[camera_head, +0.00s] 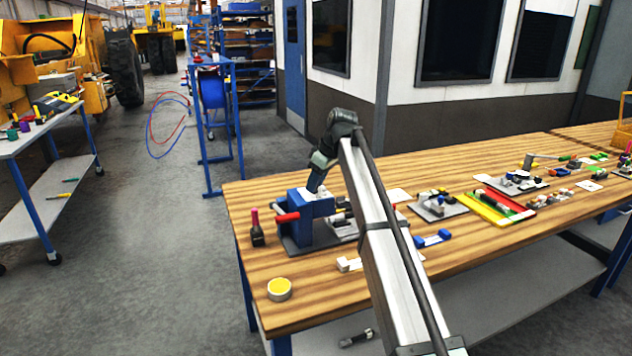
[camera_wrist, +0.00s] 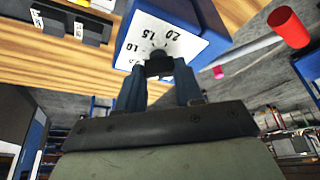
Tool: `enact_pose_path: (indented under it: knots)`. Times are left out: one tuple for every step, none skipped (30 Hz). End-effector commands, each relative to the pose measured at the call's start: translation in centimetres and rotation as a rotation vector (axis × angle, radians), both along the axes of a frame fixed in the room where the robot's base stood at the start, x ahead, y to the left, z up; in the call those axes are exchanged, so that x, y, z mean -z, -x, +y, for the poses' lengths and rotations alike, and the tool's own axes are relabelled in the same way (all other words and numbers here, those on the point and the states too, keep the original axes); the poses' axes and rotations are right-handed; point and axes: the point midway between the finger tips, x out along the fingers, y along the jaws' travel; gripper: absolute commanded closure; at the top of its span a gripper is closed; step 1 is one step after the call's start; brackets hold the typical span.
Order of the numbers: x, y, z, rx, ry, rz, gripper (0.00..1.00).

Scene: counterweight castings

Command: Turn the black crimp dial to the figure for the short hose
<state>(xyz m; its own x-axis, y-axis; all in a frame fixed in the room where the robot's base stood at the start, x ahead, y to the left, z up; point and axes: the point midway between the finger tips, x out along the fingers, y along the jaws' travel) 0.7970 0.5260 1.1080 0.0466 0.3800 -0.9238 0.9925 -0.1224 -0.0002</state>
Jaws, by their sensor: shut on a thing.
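The blue crimping machine (camera_head: 303,224) stands on a grey base at the left end of the wooden bench, with a red-gripped lever (camera_head: 288,218). Its white dial plate (camera_wrist: 140,28) shows the figures 1.0, 1.5 and 2.0. The black crimp dial (camera_wrist: 158,66) sits at the plate, between the fingertips of my gripper (camera_wrist: 159,76). My gripper is shut on the dial, and in the head view it reaches down onto the machine's top (camera_head: 318,186). I cannot tell which figure the dial points to. Which hose is the short one is not clear.
A dark bottle with a pink cap (camera_head: 256,228) stands left of the machine, and a yellow-topped round tin (camera_head: 279,289) is near the front edge. Blue and white blocks, a red and yellow tray (camera_head: 497,204) and small fixtures lie to the right. My arm crosses the bench's middle.

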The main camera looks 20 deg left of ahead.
Motion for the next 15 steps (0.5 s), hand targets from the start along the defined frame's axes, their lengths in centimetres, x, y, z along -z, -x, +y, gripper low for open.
enact_pose_path:
  knots:
    - [-0.04,-0.09,0.06,-0.024,0.0,0.001,0.94]
    - [-0.04,-0.11,0.06,-0.037,0.0,0.0,0.94]
    - [-0.04,-0.11,0.06,-0.054,-0.001,0.0,0.94]
    - [-0.04,-0.11,0.06,-0.065,-0.001,0.0,0.94]
    - [-0.04,-0.1,0.06,-0.074,-0.001,0.001,0.94]
    - [-0.04,-0.09,0.05,-0.087,-0.001,0.001,0.94]
    - [-0.05,-0.09,0.05,-0.095,-0.001,0.001,0.94]
    - [-0.04,-0.09,0.04,-0.1,-0.001,0.001,0.94]
    - [-0.04,-0.09,0.04,-0.108,-0.001,0.001,0.94]
    - [-0.04,-0.08,0.04,-0.112,-0.001,0.001,0.94]
    - [-0.04,-0.08,0.03,-0.116,-0.001,0.0,0.94]
    - [-0.04,-0.07,0.03,-0.12,-0.001,0.0,0.94]
    - [-0.04,-0.08,0.03,-0.122,-0.001,0.0,0.94]
    - [-0.03,-0.08,0.02,-0.123,-0.001,0.0,0.94]
    - [-0.03,-0.08,0.02,-0.125,-0.001,0.0,0.94]
